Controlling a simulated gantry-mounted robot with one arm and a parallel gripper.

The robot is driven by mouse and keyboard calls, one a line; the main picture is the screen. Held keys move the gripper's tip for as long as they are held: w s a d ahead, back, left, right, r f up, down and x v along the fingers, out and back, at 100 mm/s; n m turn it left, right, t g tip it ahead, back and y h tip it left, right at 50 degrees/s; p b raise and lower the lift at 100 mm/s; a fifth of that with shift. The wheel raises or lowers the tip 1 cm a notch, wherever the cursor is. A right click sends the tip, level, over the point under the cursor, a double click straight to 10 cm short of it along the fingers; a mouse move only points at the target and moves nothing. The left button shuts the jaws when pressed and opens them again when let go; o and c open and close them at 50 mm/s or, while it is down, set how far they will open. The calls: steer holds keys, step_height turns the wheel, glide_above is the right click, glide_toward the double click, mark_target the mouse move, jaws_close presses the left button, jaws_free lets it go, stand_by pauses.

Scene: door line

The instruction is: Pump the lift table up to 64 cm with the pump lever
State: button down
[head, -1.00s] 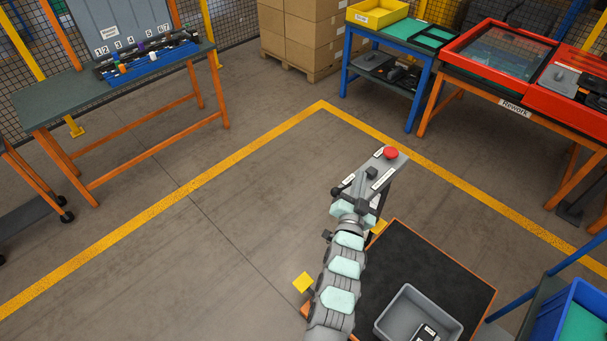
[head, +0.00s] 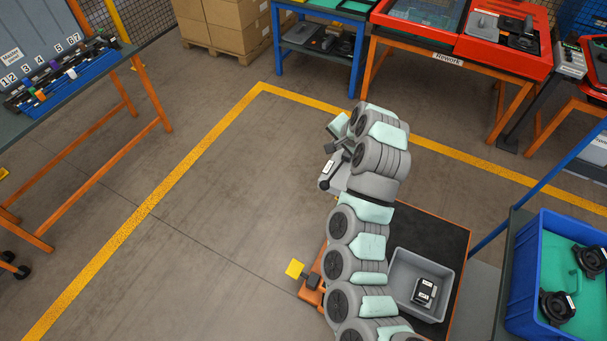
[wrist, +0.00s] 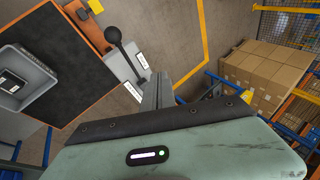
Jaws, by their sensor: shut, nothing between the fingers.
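The lift table (head: 460,231) has a black top with an orange edge, and a grey bin (head: 447,268) holding a small dark boxed item stands on it. The table also shows in the wrist view (wrist: 62,58). The pump lever (wrist: 114,36), with a round black knob and dark rod, rises by the grey labelled console (wrist: 128,72) at the table's end. In the head view my arm covers most of that console. My gripper (wrist: 158,82) is shut and empty, beside the lever and apart from it in the wrist picture. Table height cannot be read.
A yellow pedal (head: 295,269) sticks out at the table's left. A blue crate (head: 537,270) with round black parts stands at right. The red rework bench (head: 455,40) and cardboard boxes (head: 225,25) are behind. The taped floor at left is clear.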

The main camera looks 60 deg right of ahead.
steer(key=shift+s+a+r, duration=0.15)
steer(key=shift+s+a, duration=0.05)
stand_by(0.3)
glide_above(328, 181)
steer(key=f, duration=0.7)
steer(key=shift+w+d, duration=0.1)
steer(key=shift+d, duration=0.3)
steer(key=shift+a+f, duration=0.2)
steer(key=shift+f, duration=0.45)
steer(key=shift+f, duration=0.1)
stand_by(0.9)
steer(key=shift+a+f+b, duration=0.15)
steer(key=shift+f+b, duration=0.15)
steer(key=shift+b, duration=0.15)
